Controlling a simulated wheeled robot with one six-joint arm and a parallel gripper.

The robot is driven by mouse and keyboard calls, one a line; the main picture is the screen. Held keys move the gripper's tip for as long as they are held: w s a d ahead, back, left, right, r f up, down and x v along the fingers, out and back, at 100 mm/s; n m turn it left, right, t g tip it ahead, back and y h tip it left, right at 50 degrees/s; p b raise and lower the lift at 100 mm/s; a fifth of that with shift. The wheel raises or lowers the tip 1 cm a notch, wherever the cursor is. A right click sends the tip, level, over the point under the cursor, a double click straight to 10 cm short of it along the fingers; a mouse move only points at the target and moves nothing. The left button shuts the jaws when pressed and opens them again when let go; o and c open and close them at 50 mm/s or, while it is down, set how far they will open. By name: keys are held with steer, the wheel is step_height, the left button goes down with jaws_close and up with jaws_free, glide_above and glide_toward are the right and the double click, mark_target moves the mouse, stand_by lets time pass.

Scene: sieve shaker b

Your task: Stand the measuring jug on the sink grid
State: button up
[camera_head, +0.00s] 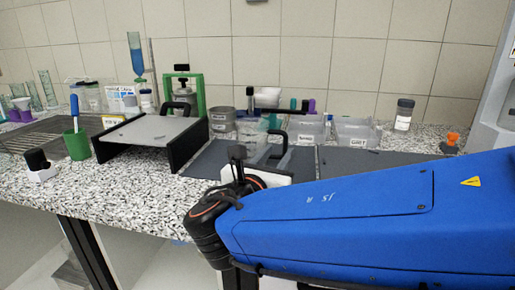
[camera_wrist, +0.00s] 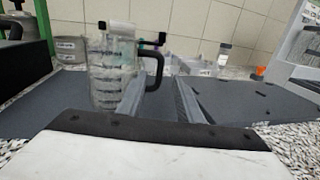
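The measuring jug (camera_head: 250,131) is clear with a black handle and stands upright on a dark grey mat, just beyond my gripper (camera_head: 240,160) in the head view. In the wrist view the jug (camera_wrist: 112,82) shows its dark graduation marks, with its handle on the right. My gripper (camera_wrist: 160,92) is open there, its two grey fingers apart. The handle appears in line with the gap between them; I cannot tell whether it is inside the gap. The sink grid (camera_head: 38,137) lies at the far left of the counter.
A grey platform with black sides (camera_head: 152,131) stands between the mat and the grid. A green cup (camera_head: 76,145) and a black-topped white block (camera_head: 40,168) are near the grid. Clear bins (camera_head: 355,132) and a lidded jar (camera_head: 404,114) stand behind right. The mat's right part is clear.

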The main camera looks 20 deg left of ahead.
steer(key=w, duration=1)
steer(key=shift+w+a, duration=0.25)
steer(key=shift+w, duration=0.15)
jaws_close()
